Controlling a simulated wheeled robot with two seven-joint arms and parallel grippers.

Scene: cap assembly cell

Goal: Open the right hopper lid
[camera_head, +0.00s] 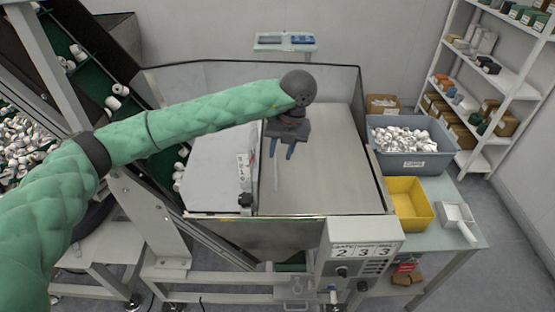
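The right hopper lid (335,180) is a flat beige-grey panel lying shut over the right part of the hopper (268,232). A slim pale upright bar, which looks like a handle (276,180), shows near its left side. My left gripper (281,151) reaches in from the left and points down above this lid, close behind the bar. I cannot tell whether a finger touches the bar. A paler left panel (215,170) with a label lies beside the right lid. My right gripper is not in view.
A control box (358,252) with number plates sits at the hopper's front right. A grey bin of white caps (410,165), a yellow bin (408,205) and a scoop (458,220) stand to the right. A green conveyor (115,105) runs along the left.

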